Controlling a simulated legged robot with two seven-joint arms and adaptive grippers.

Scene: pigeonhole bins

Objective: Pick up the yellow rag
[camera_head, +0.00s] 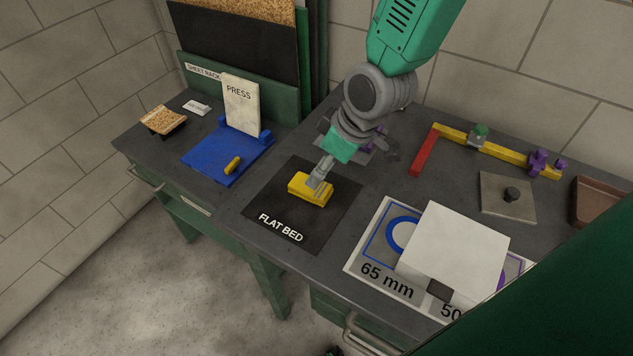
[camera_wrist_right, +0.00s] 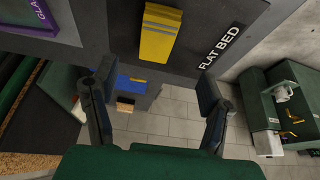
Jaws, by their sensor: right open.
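The yellow rag (camera_head: 299,187) is a thick folded yellow block lying on the black FLAT BED mat (camera_head: 333,221) in the head view. In the right wrist view the yellow rag (camera_wrist_right: 159,42) shows grey stripes across it and lies beyond the fingertips, in line with the gap. My right gripper (camera_head: 325,168) comes down from the top in the head view and overlaps the rag. In the right wrist view the right gripper (camera_wrist_right: 155,76) is open, its dark fingers apart with nothing between them. My left gripper is not in view.
A blue press base (camera_head: 215,157) with a PRESS sign stands on the left. A white board (camera_head: 452,252) lies over the printed 65 mm sheet (camera_head: 367,262) on the right. A red and yellow angled bar (camera_head: 490,147) and a grey plate (camera_head: 498,205) lie behind it.

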